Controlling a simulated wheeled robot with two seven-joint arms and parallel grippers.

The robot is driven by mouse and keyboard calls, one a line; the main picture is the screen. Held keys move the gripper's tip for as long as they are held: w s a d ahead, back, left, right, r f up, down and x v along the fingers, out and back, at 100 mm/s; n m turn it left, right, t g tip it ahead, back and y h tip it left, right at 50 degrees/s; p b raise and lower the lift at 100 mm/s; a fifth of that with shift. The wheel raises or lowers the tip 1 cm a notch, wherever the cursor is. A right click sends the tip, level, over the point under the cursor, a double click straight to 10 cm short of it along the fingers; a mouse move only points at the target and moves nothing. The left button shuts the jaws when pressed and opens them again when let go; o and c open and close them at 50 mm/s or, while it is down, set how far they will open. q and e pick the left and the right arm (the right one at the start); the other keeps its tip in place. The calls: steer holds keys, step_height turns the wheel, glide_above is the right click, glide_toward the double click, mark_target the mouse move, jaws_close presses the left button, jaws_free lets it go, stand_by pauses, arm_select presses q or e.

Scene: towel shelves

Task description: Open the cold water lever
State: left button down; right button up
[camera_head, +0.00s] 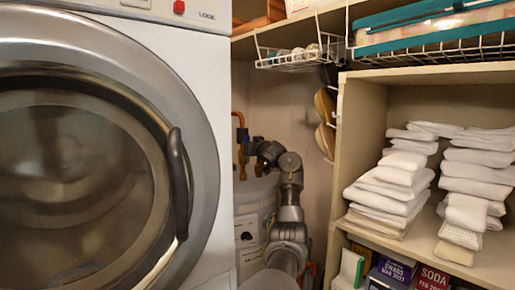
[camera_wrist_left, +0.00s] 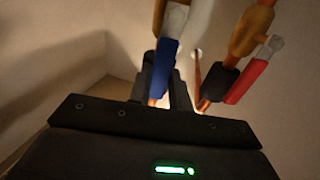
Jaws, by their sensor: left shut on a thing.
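The cold water lever has a blue handle (camera_wrist_left: 164,58) and hangs on a copper pipe in the left wrist view. My left gripper (camera_wrist_left: 163,78) is closed around the lower part of this blue handle, which points down between the dark fingers. A red-handled lever (camera_wrist_left: 247,82) on a second pipe is to the right, apart from the fingers. In the head view my left gripper (camera_head: 249,150) is at the orange-copper pipes (camera_head: 239,120) in the gap beside the washer. My right gripper is not in view.
A front-loading washer (camera_head: 208,110) fills the left side, close to my arm. A white tank (camera_head: 252,198) stands behind my arm. A wooden shelf (camera_head: 359,110) with white towels (camera_head: 395,185) stands at the right. A wire basket (camera_head: 290,62) hangs above.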

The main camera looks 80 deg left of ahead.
arm_select(q)
steer(key=c, duration=1.3)
jaws_free()
steer(key=shift+s+a, duration=0.1)
steer(key=shift+s, duration=0.05)
steer(key=b+v, duration=0.3)
steer(key=v, duration=0.7)
steer(key=shift+d+b, duration=0.3)
steer(key=shift+d, duration=0.1)
steer(key=shift+w, duration=0.2)
